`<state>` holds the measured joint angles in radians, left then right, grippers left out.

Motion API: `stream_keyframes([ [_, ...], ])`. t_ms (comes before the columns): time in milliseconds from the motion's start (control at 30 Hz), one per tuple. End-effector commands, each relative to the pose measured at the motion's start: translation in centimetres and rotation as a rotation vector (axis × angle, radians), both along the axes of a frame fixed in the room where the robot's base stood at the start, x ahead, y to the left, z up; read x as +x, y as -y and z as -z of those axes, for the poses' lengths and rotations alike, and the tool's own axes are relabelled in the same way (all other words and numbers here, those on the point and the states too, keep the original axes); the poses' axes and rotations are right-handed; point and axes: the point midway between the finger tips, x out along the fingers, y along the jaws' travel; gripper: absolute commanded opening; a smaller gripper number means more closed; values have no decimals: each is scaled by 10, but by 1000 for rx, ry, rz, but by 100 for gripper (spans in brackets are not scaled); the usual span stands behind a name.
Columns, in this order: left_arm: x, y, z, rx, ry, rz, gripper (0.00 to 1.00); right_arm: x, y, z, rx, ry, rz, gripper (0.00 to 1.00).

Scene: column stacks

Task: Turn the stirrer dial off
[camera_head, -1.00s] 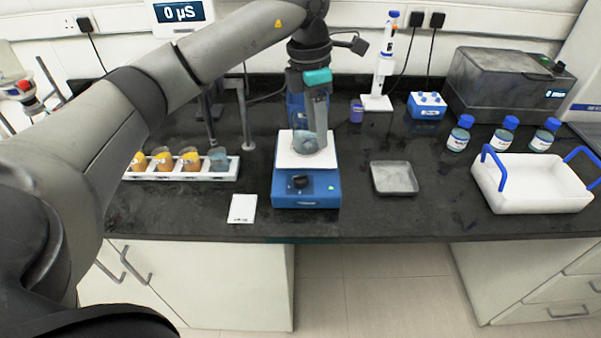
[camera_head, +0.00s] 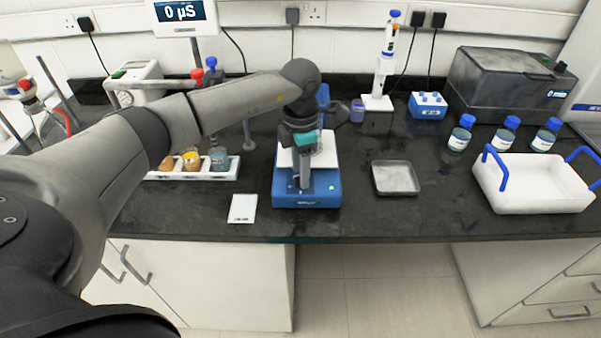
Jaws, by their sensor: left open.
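The stirrer has a blue base (camera_head: 324,199) and a white top plate (camera_head: 326,152). It stands near the front edge of the dark bench. My left gripper (camera_head: 304,184) is open and points down at the front face of the blue base, where the dial is. The fingers cover the dial, so I cannot see its setting or whether they touch it. A small greenish light shows on the base to the right of the fingers. My right gripper is not in view.
A white rack (camera_head: 222,172) with several beakers stands left of the stirrer, partly behind my left arm. A white card (camera_head: 243,208) lies at front left. A grey tray (camera_head: 396,178) is to the right, then a white carrier (camera_head: 530,186) with blue handles.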

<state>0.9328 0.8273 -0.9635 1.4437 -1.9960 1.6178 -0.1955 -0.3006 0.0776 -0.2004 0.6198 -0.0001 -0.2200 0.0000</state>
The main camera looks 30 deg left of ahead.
Motion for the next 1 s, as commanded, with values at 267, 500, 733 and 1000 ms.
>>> stream_keyframes([
  [267,0,0,14,1,1,0,52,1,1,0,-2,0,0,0],
  [500,0,0,13,1,1,0,45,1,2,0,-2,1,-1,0],
  [733,0,0,13,0,1,0,19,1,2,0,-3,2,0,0],
  [1000,0,0,13,0,1,0,0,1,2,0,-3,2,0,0],
])
